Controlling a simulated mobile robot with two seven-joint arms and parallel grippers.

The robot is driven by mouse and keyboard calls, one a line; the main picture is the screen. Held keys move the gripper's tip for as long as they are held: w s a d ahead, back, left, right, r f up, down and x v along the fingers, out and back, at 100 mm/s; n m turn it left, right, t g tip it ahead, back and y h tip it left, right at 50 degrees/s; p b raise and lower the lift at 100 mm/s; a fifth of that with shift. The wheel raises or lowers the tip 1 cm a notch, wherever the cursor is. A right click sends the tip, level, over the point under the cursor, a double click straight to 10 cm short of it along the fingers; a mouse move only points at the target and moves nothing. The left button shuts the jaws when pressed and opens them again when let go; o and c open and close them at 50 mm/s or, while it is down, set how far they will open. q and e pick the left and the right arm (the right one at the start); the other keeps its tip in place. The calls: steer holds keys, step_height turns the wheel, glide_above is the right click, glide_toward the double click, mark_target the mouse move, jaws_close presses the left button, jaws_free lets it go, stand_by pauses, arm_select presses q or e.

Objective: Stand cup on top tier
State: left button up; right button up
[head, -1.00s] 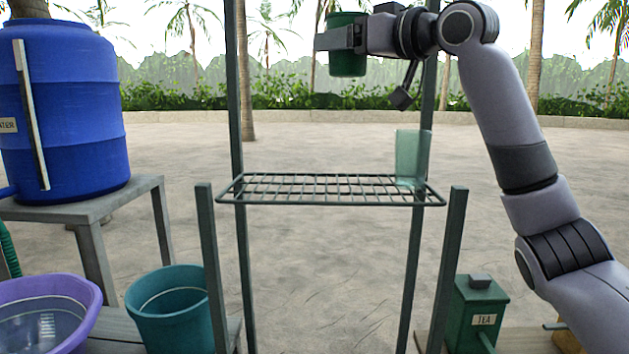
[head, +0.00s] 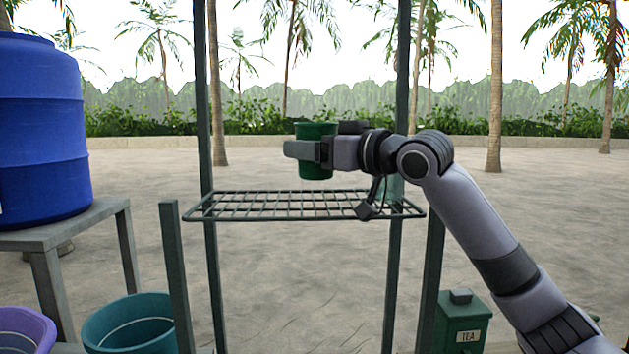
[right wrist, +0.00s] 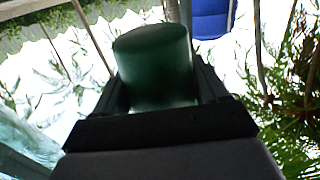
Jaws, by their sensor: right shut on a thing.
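A dark green cup (head: 316,172) is held upright by my right gripper (head: 308,151), whose fingers are closed around its middle. In the head view the cup's base appears a little above the back edge of the wire tier (head: 270,205), with a gap between; its exact depth over the tier is hard to tell. In the right wrist view the cup (right wrist: 153,65) sits between the two dark fingers. A translucent green cup (head: 392,190) stands at the tier's right end, mostly hidden behind my right arm. My left gripper is not in view.
The left and centre of the wire tier are bare. Tall posts (head: 203,100) rise at its ends. A blue water barrel (head: 40,130) on a table, a teal bucket (head: 130,325) and a purple basin (head: 22,325) are left. A green tea box (head: 462,325) is lower right.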

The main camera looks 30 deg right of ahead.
mark_target(327, 176)
arm_select(q)
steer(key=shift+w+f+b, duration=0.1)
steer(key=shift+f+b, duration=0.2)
steer(key=shift+b, duration=0.05)
arm_select(e)
steer(key=shift+f, duration=2.2)
steer(key=shift+f, duration=0.1)
steer(key=shift+f, duration=0.15)
steer(key=o, duration=1)
steer(key=shift+o, duration=0.2)
steer(key=shift+r, duration=0.2)
arm_select(q)
steer(key=b, duration=0.1)
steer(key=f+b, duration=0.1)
steer(key=b, duration=0.1)
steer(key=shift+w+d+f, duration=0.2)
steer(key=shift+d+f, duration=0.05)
arm_select(e)
steer(key=v, duration=1.2)
